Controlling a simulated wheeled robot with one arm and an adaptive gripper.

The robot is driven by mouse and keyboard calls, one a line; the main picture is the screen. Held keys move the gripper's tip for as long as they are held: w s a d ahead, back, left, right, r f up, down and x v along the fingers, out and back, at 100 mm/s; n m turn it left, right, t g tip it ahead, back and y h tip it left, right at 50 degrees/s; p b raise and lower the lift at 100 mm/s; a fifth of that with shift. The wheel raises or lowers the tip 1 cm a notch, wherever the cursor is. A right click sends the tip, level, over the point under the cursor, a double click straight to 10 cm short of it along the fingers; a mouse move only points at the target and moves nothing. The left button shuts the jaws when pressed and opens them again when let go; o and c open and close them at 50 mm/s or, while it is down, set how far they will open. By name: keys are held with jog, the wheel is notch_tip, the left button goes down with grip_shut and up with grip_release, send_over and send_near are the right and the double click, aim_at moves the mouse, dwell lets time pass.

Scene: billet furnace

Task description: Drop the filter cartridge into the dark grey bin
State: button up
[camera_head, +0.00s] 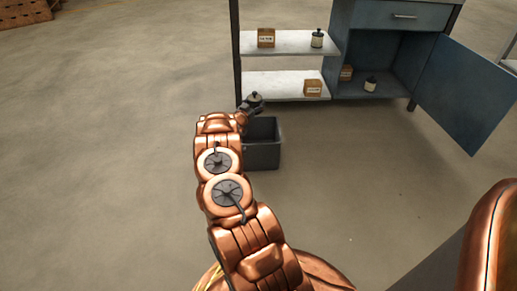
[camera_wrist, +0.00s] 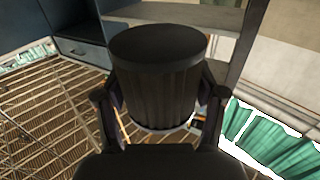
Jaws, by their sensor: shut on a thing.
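The filter cartridge (camera_wrist: 158,85) is a dark, ribbed cylinder with a smooth cap, large in the middle of the wrist view. My gripper (camera_wrist: 160,95) is shut on it, one finger on each side. In the head view my gripper (camera_head: 251,103) is small and dark at the end of my arm, and the cartridge is hard to tell apart from it. The dark grey bin (camera_head: 264,157) stands open on the floor, below and just right of my gripper in the picture. My arm hides the bin's left part, and its inside bottom cannot be made out.
A shelf unit (camera_head: 285,85) with small boxes and a canister (camera_head: 317,38) stands just behind the bin. A blue cabinet (camera_head: 385,50) adjoins it, its door (camera_head: 468,95) swung open to the right. The floor left of my arm is clear.

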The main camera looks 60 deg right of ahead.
notch_tip(320, 180, down, 8)
jog(key=s+d+g+b, duration=0.1)
jog(key=s+d+b, duration=0.1)
jog(key=b, duration=0.1)
jog(key=shift+s+m, duration=0.4)
jog(key=shift+r, duration=0.15)
jog(key=o, duration=1.3)
jog(key=shift+r, duration=0.15)
jog(key=shift+r, duration=4.85)
jog(key=shift+a, duration=0.1)
